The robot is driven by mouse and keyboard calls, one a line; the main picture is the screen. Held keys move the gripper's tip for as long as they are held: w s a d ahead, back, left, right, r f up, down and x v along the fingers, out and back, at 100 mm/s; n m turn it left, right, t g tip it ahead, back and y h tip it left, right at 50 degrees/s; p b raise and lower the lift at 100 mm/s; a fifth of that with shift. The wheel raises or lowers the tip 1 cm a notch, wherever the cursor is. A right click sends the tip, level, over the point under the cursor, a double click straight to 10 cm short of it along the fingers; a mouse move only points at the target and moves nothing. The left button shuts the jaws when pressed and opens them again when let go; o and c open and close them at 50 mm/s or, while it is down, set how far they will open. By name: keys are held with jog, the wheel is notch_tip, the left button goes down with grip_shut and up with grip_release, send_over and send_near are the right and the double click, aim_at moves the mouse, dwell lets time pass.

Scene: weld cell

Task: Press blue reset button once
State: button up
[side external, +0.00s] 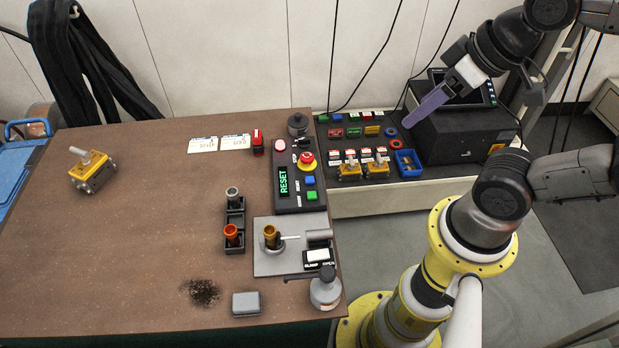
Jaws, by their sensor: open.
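A dark control box (288,207) lies at the right edge of the brown table. On its right side it has a blue button (310,181), with a green button (311,195) just in front of it and a red mushroom button (306,159) on a yellow collar behind it. My gripper (412,119) has purple fingers and hangs in the air to the right of the box, well apart from the blue button. It is open and holds nothing. The fingers overlap in this side view.
A grey clamp plate (265,265) with a brass part (271,237) and a bottle (325,290) stand in front of the box. The table's left middle is mostly clear.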

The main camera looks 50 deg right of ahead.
grip_shut()
dwell(1.5)
